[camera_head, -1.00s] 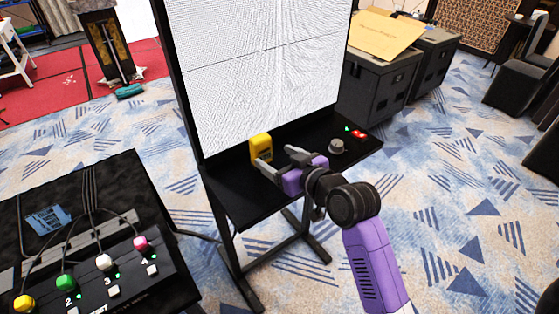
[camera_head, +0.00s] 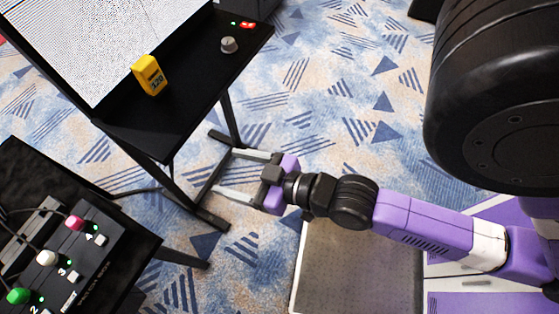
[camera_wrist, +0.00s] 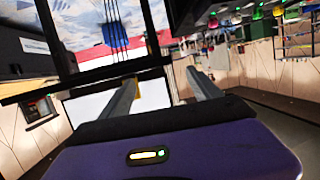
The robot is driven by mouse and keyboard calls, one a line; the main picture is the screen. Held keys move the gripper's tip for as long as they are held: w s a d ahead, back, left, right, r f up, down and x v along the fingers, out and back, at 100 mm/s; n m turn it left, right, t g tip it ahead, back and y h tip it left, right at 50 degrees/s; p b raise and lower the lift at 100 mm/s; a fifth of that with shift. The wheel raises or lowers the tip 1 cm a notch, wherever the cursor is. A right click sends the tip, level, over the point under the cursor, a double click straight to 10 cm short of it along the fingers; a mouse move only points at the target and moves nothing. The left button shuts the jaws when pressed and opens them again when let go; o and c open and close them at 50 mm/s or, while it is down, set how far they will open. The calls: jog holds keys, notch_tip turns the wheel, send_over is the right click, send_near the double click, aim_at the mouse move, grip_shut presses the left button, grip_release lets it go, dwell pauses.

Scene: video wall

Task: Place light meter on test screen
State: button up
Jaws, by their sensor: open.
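The light meter (camera_head: 149,76) is a yellow box with a dark display reading 120. It stands upright on the black shelf (camera_head: 185,75), in front of the white test screen (camera_head: 95,35). Only the lower part of the screen shows in the head view. My gripper (camera_head: 228,172) is open and empty, below and to the right of the meter in the head view, apart from it and from the shelf. In the wrist view, the open fingers (camera_wrist: 161,76) point towards a pale panel, and a small yellow patch shows between them, partly hidden by a finger.
A grey knob (camera_head: 229,45) and a small red and green device (camera_head: 246,25) sit on the shelf's right part. The shelf stand's legs (camera_head: 200,205) reach the patterned carpet. A black console (camera_head: 75,250) with coloured buttons stands at the lower left.

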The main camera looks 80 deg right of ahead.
jog(key=s+a+r+n+y, duration=0.1)
jog(key=s+a+r, duration=0.1)
jog(key=s, duration=0.3)
jog(key=s+a+r+n+y, duration=0.1)
jog(key=s+a+r, duration=0.1)
jog(key=s, duration=0.3)
jog(key=shift+s+a+r+y, duration=0.2)
jog(key=shift+a+y, duration=0.1)
jog(key=shift+a, duration=0.15)
